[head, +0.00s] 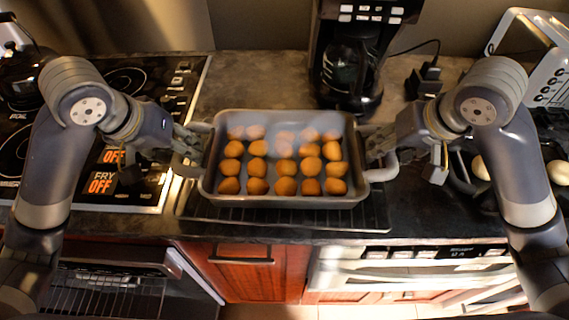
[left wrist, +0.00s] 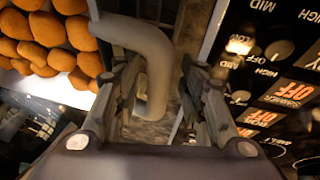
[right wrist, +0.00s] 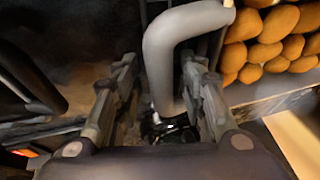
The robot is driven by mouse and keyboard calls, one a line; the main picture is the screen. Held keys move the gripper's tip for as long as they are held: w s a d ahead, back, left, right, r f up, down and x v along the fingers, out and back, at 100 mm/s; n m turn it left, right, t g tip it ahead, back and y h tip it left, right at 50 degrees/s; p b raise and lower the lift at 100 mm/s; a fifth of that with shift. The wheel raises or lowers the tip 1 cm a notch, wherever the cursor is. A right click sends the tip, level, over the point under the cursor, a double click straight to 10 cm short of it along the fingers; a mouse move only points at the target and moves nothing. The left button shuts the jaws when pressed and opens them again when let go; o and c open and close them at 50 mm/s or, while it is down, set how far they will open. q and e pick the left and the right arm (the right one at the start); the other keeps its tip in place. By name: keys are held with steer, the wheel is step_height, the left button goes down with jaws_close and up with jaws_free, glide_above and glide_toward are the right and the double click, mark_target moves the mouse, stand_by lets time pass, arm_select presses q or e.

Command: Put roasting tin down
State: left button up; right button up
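The grey roasting tin (head: 284,202), full of round golden-brown pieces, is level in the middle of the head view. It is over a dark wire rack (head: 300,217) on the counter; I cannot tell whether it touches the rack. My left gripper (head: 190,147) is at the tin's left handle (head: 187,168). In the left wrist view that handle (left wrist: 155,60) lies between spread fingers with gaps beside it. My right gripper (head: 378,150) is at the right handle (head: 383,173). In the right wrist view the handle (right wrist: 165,60) also lies between spread fingers.
A coffee maker (head: 350,75) stands behind the tin. A stove top (head: 110,100) with a kettle (head: 22,75) is at the left. A dark pan with pale round items (head: 480,167) is at the right. Bare counter (head: 260,80) lies behind the tin.

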arm_select(q)
steer(key=shift+r, duration=0.2)
arm_select(e)
steer(key=shift+s+r, duration=0.1)
steer(key=shift+r, duration=0.45)
arm_select(q)
steer(key=v, duration=1.1)
steer(key=shift+s+r, duration=0.2)
arm_select(e)
steer(key=v, duration=1.1)
arm_select(q)
steer(key=shift+a, duration=0.15)
arm_select(e)
steer(key=shift+f, duration=0.1)
